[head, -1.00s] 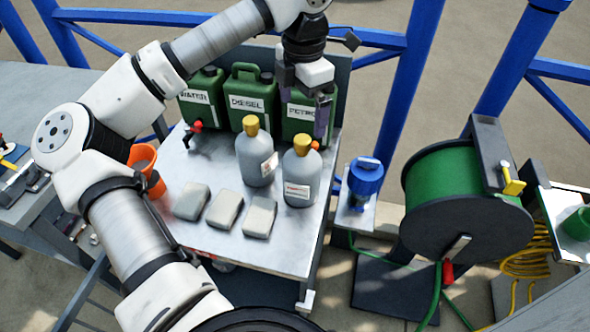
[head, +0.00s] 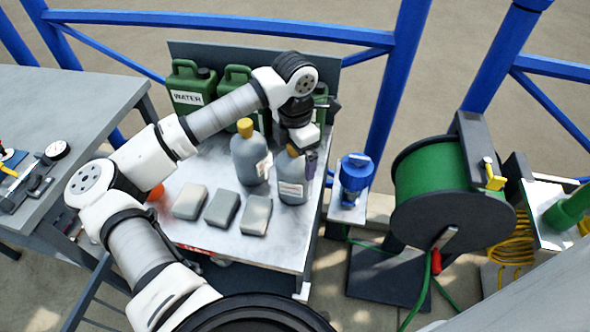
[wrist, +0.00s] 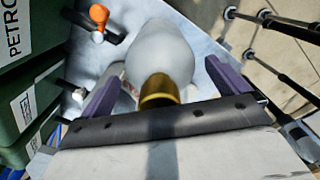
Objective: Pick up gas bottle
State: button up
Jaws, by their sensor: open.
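Two grey gas bottles with yellow caps stand upright on the metal table: the left gas bottle (head: 248,160) and the right gas bottle (head: 292,188). My gripper (head: 299,156) is at the top of the right bottle and hides its cap in the head view. In the wrist view, my gripper (wrist: 163,78) is open, with one purple finger on each side of the bottle (wrist: 160,52) and its yellow cap near the palm. I cannot tell whether a finger touches it.
Green jerrycans, one marked water (head: 188,95), stand behind the bottles; one marked petrol (wrist: 18,50) is close beside my gripper. Three grey blocks (head: 222,208) lie at the table's front. A blue pump (head: 356,175) and green hose reel (head: 440,190) stand to the right.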

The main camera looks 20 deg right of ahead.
jog(key=c, duration=2)
